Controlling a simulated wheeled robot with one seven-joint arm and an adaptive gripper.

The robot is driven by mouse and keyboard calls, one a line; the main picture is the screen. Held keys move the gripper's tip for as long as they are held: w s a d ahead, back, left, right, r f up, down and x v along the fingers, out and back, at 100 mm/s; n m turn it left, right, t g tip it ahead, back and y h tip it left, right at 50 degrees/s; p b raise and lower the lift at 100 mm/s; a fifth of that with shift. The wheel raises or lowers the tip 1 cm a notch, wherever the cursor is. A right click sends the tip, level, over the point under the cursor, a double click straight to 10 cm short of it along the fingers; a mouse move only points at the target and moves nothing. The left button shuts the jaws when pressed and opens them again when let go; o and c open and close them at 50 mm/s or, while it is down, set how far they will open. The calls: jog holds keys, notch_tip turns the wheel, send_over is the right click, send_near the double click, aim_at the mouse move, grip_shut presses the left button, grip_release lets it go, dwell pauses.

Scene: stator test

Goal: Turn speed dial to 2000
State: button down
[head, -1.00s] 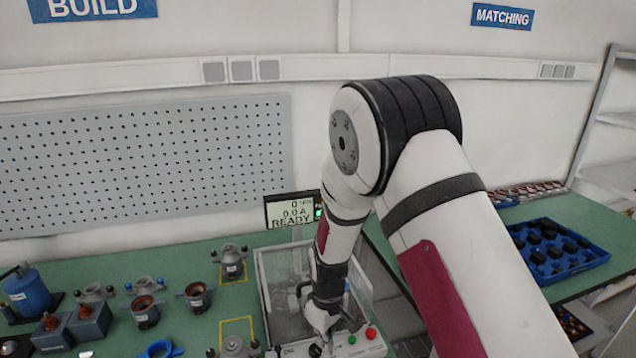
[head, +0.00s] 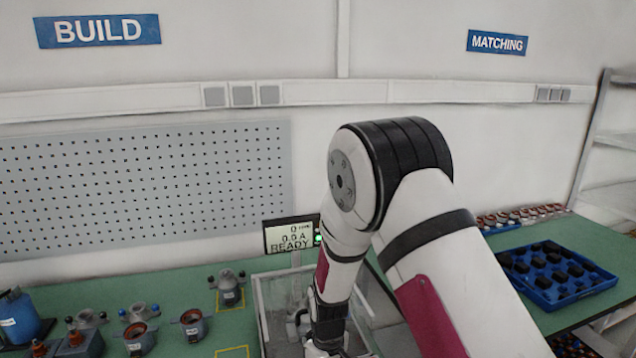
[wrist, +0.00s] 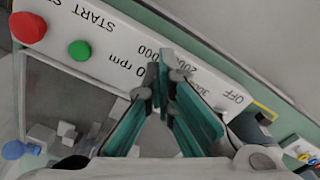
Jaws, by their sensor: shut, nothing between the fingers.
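In the wrist view my gripper (wrist: 164,65) is shut and empty, its green-padded fingertips together over the white control panel (wrist: 120,32). The tips are among the printed speed marks, between the "rpm" text and the "3000" and "OFF" marks. The speed dial is hidden behind the fingers, so I cannot tell its pointer's setting or whether the tips touch it. In the head view the panel is below the picture edge, and only my wrist shows above it. The display (head: 291,238) reads 0, 0.0 A and READY, beside a green light.
A red button (wrist: 28,27) and a green button (wrist: 80,50) sit on the same panel. The clear-walled test box (head: 268,310) stands around my wrist. Several motor parts stand on the green bench (head: 130,277) at left. A blue tray (head: 560,290) is at right.

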jog(key=shift+s+a+f, duration=0.1)
jog(key=shift+s+f, duration=0.15)
jog(key=shift+f, duration=0.2)
jog(key=shift+s+a, duration=0.25)
jog(key=shift+a, duration=0.3)
jog(key=shift+d, duration=0.1)
jog(key=shift+r+p, duration=0.1)
jog(key=shift+p, duration=0.2)
jog(key=shift+s+d, duration=0.2)
jog(key=shift+s, duration=0.15)
notch_tip(320, 180, up, 6)
jog(key=p, duration=0.2)
